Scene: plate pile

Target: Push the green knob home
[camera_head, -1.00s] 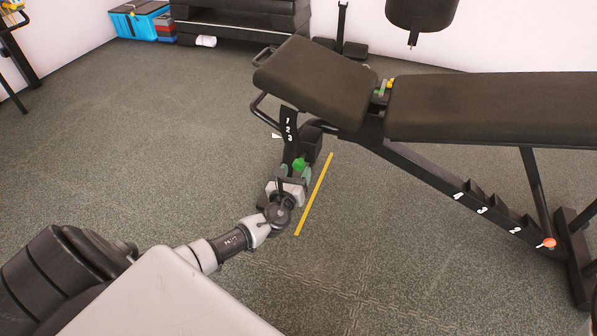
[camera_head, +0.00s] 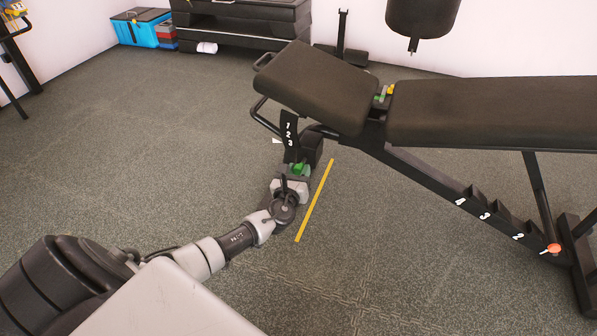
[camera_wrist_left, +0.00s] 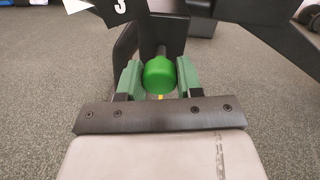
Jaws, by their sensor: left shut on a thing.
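The green knob (camera_head: 298,168) sits low on the bench's dark front post, below the plate numbered 1, 2, 3 (camera_head: 289,136). In the left wrist view the round knob (camera_wrist_left: 159,75) is on a dark shaft that runs into the black post behind it. My left gripper (camera_head: 296,173) is at the knob, shut on it. Its two green fingers (camera_wrist_left: 159,80) flank the knob left and right in the wrist view. How far the shaft sits in the post is hard to judge. My right gripper is not in view.
The bench seat (camera_head: 318,87) overhangs the post, with a bent handle (camera_head: 265,119) at its left. A sloping notched frame (camera_head: 442,190) runs right to an orange knob (camera_head: 554,248). A yellow floor strip (camera_head: 315,200) lies right of my gripper. Floor to the left is clear.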

